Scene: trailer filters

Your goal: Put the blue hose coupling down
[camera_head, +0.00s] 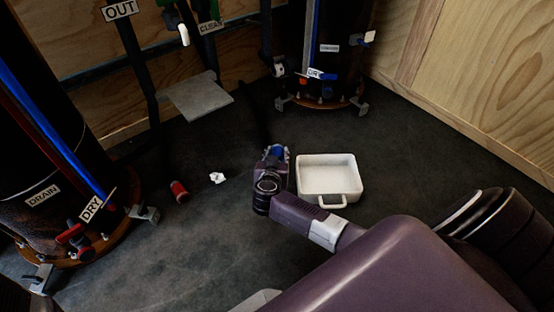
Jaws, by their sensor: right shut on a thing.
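My right gripper (272,160) is low over the dark floor, just left of the white tray. It is shut on the blue hose coupling (277,151), of which only a small blue part shows between the fingers. The rest of the coupling is hidden by my gripper and wrist. I cannot tell whether the coupling touches the floor. My left gripper is not in view.
A white tray (327,160) with a front handle stands on the floor. A red coupling (179,191) and a crumpled white scrap (217,178) lie to the left. Dark filter tanks stand at left (50,190) and back (325,60). A grey plate (196,97) is behind.

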